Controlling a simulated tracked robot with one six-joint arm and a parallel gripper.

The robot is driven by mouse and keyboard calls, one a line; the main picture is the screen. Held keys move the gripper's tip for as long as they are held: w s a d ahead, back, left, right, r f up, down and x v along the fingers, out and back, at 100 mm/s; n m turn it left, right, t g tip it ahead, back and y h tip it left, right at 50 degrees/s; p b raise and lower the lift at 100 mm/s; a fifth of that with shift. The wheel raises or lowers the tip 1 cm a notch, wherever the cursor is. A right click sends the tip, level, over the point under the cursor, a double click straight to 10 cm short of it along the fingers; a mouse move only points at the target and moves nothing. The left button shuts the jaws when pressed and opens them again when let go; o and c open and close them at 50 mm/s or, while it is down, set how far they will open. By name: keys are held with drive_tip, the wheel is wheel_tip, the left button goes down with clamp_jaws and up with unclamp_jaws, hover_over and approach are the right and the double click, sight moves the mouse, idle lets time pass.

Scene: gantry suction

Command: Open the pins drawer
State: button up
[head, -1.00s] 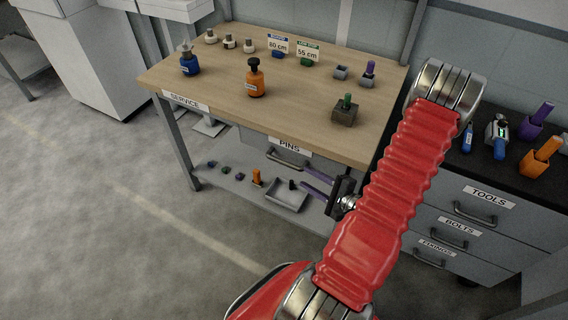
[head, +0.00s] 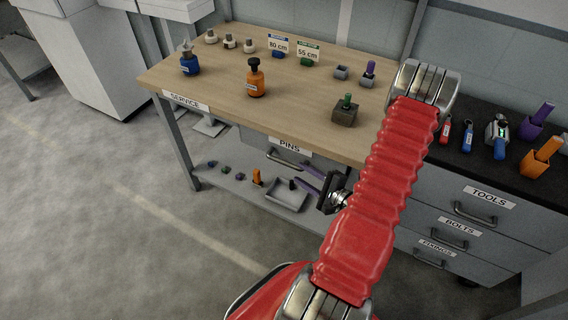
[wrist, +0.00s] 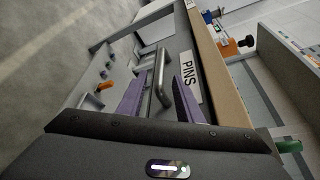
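The pins drawer (head: 262,150) is a grey front under the wooden tabletop, near its right end, and looks shut. Its PINS label (head: 289,147) also shows in the wrist view (wrist: 188,77). Its bar handle (head: 284,160) stands out from the front; in the wrist view the handle (wrist: 157,82) lies between my two purple fingers. My gripper (head: 302,176) is open and empty, just right of and below the handle in the head view. In the wrist view my gripper (wrist: 159,80) has one finger on each side of the bar, with gaps. How deep the bar sits between them is unclear.
The wooden tabletop (head: 215,65) carries bottles, signs and small blocks above the drawer. A lower shelf (head: 229,188) holds a grey tray (head: 286,196) and small parts. A cabinet with a tools drawer (head: 500,215) stands to the right. The floor in front is clear.

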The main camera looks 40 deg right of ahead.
sight(284, 164)
drive_tip(key=x, duration=0.9)
drive_tip(key=shift+w+f, duration=0.1)
drive_tip(key=shift+w, duration=0.3)
drive_tip(key=shift+c, duration=0.5)
clamp_jaws()
drive_tip(key=shift+a, duration=0.2)
